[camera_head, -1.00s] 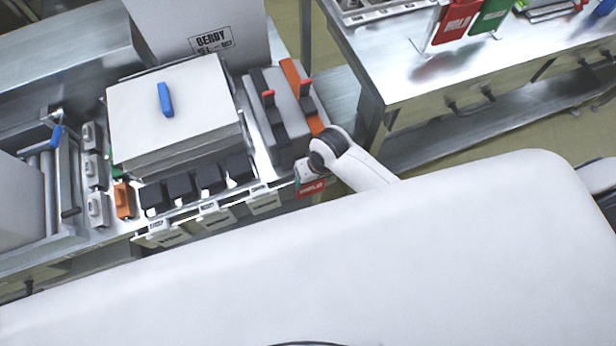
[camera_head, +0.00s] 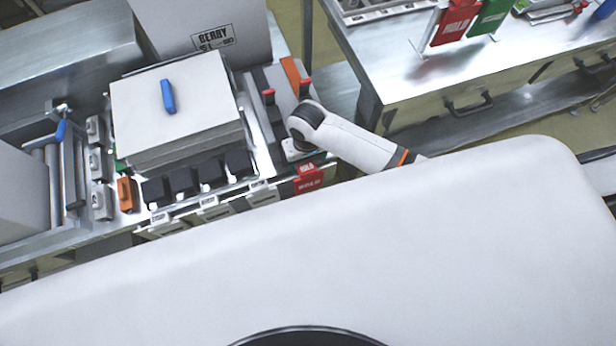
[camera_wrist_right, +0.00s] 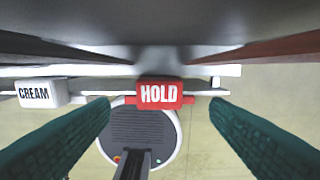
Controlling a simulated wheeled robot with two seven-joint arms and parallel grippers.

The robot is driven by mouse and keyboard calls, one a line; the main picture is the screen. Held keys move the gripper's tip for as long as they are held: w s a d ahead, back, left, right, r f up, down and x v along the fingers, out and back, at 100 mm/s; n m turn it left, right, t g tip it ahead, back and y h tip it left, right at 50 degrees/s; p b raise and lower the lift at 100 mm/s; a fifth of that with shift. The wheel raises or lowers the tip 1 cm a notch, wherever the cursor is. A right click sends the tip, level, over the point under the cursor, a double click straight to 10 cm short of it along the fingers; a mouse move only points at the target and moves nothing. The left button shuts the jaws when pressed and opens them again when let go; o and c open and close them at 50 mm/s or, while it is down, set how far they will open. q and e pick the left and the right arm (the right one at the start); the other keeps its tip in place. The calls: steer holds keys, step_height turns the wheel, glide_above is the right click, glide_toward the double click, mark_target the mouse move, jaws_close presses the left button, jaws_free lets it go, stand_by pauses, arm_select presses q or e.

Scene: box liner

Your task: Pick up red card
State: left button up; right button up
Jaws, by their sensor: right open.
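A red card (camera_head: 308,180) marked HOLD hangs at the front edge of the left bench, at the right end of a row of white labelled cards. In the right wrist view the red card (camera_wrist_right: 160,94) is centred between my two teal fingers. My right gripper (camera_wrist_right: 160,106) is open, with a finger on each side of the card and a gap to both. In the head view the fingers of my right gripper are hidden under the wrist, just above the card. My left gripper is not in view.
A white CREAM card (camera_wrist_right: 38,93) hangs left of the red one on the rail. Another red HOLD card (camera_head: 455,22) and a green card (camera_head: 492,14) stand on the right table (camera_head: 400,62).

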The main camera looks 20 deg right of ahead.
mark_target(307, 170)
step_height(307, 170, down, 4)
steer(key=shift+s+f, duration=0.15)
steer(key=shift+f, duration=0.05)
steer(key=shift+c, duration=0.3)
steer(key=c, duration=1.3)
steer(key=shift+o, duration=0.2)
